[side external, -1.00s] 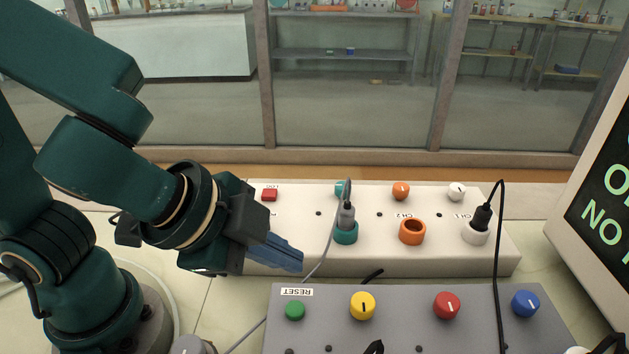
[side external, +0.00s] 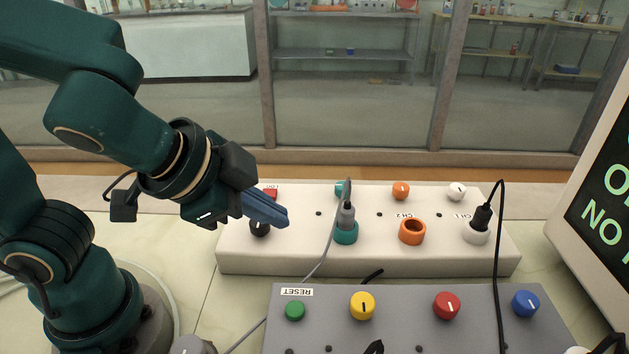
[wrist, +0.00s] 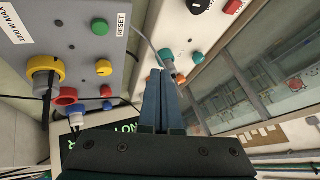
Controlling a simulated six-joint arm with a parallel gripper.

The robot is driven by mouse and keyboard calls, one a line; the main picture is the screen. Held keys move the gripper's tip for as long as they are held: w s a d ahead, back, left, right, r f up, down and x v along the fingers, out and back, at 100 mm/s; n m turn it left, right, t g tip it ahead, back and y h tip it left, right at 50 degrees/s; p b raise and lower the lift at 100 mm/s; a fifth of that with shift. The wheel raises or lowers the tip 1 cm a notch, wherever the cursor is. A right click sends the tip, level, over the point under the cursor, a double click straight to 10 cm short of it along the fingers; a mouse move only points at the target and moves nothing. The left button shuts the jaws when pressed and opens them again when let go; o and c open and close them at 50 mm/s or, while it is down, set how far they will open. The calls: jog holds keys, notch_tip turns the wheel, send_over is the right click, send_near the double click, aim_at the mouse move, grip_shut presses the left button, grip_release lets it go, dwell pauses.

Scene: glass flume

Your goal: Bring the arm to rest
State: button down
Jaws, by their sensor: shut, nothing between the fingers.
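My gripper (side external: 280,216) is shut and empty. In the side external view its blue fingers point right, over the left end of the white box (side external: 300,252), apart from the plugs. In the wrist view the shut fingers (wrist: 162,85) point up the picture, with the teal socket (wrist: 167,56) and its grey plug just past the tips. My arm reaches in from the left, raised above the bench.
The white box carries a teal socket with a grey plug (side external: 346,216), an empty orange socket (side external: 412,232) and a white socket with a black plug (side external: 482,218). A grey box (side external: 408,298) with coloured knobs stands in front. A screen (side external: 600,190) is at right.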

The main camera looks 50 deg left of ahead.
jog(key=s+a+n+g, duration=0.2)
jog(key=s+a+n, duration=0.3)
jog(key=n, duration=0.2)
jog(key=shift+s+a, duration=0.3)
jog(key=shift+a, duration=0.1)
jog(key=shift+r, duration=0.1)
dwell(0.5)
